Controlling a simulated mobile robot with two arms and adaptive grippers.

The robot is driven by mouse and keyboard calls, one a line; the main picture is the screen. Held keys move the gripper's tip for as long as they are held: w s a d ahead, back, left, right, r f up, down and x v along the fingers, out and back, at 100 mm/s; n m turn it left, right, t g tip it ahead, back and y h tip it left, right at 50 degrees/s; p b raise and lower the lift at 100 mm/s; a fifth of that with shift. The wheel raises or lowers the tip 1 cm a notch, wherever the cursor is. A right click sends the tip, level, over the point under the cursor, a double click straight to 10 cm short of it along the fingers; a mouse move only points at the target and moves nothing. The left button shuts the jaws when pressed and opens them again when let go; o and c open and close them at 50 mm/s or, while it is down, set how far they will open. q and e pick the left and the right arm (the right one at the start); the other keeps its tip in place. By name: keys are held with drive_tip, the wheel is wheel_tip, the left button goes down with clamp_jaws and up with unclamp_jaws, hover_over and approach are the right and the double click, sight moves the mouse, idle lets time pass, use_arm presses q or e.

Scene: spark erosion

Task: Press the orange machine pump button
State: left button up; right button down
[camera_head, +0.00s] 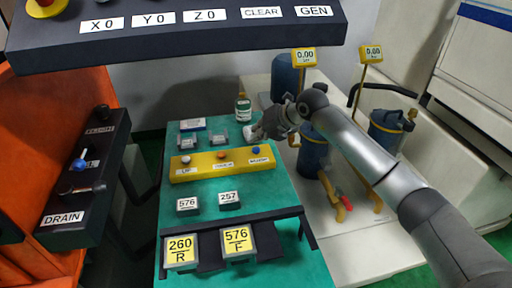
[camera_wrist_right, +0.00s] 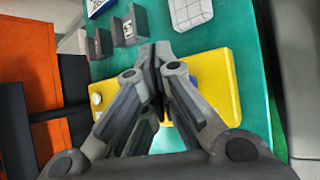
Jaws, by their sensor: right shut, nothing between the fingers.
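A yellow panel (camera_head: 205,170) lies on the green table, with a white button (camera_head: 186,159), an orange button (camera_head: 222,155) and a blue button (camera_head: 255,150). Its labels are too small to read surely. My right gripper (camera_head: 252,132) is shut and empty, just behind the blue button's end of the panel; contact cannot be told. In the right wrist view the shut fingers (camera_wrist_right: 156,52) cover the middle of the yellow panel (camera_wrist_right: 218,75); a white button (camera_wrist_right: 97,98) shows at left. An orange machine (camera_head: 70,120) stands at left with a black DRAIN panel (camera_head: 85,185). My left gripper is out of view.
The green table (camera_head: 200,225) holds small number blocks (camera_head: 188,204), a jar (camera_head: 243,108) and yellow-faced blocks (camera_head: 181,252) on a dark rack. Blue canisters (camera_head: 388,130) stand at right. A dark X0/Y0/Z0 console (camera_head: 180,42) crosses the top.

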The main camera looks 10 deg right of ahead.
drive_tip(key=shift+r+p, duration=1)
drive_tip(key=shift+r, duration=1)
drive_tip(key=shift+s+f, duration=0.1)
